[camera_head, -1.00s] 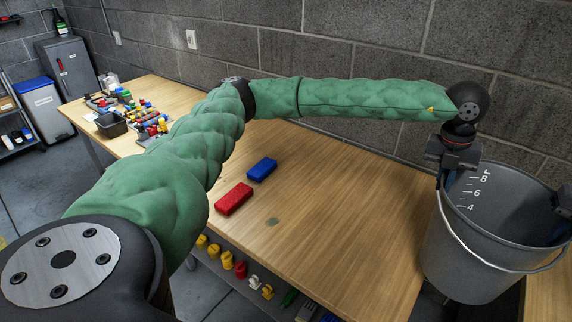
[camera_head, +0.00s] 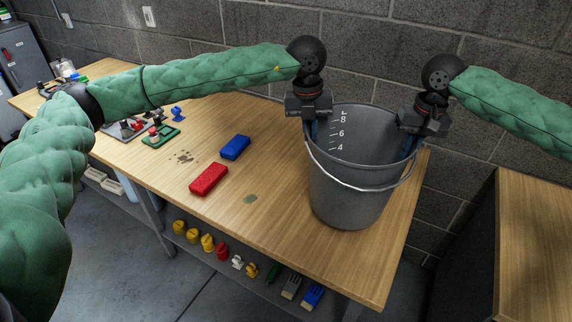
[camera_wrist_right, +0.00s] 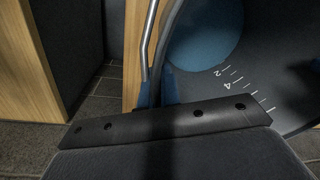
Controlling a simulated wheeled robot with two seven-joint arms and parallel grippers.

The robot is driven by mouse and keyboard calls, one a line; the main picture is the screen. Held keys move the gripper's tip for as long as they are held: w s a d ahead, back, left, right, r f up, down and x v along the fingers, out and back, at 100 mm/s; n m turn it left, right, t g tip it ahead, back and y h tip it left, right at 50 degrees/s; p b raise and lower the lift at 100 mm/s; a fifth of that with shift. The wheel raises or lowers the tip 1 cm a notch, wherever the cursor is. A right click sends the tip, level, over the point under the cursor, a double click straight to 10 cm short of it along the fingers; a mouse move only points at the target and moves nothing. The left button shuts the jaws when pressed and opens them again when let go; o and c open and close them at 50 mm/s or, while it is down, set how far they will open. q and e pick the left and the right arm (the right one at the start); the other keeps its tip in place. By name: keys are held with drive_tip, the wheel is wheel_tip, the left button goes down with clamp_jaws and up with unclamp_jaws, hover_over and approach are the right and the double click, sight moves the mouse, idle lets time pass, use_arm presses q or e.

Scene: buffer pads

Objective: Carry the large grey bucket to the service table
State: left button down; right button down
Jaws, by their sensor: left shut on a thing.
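The large grey bucket (camera_head: 345,195) is upright over the right part of a wooden table (camera_head: 280,240). I cannot tell whether its base touches the tabletop. White scale marks show inside it, and its wire handle hangs across the front. My left gripper (camera_head: 311,130) is shut on the left rim. My right gripper (camera_head: 412,142) is at the right rim, its blue fingers close around the wall. The right wrist view shows the bucket's inside (camera_wrist_right: 255,65) and the rim beside those fingers. The fingertips are partly hidden.
A red block (camera_head: 208,179) and a blue block (camera_head: 235,147) lie left of the bucket. Small parts and trays cover the table's far left. Several coloured pieces sit on the shelf below. Another wooden surface (camera_head: 545,240) stands at the right, across a gap. A block wall runs behind.

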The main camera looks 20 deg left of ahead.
use_arm(q)
drive_tip(key=shift+a, duration=0.4)
use_arm(e)
drive_tip(key=shift+d+r, duration=0.15)
drive_tip(key=shift+d, duration=0.05)
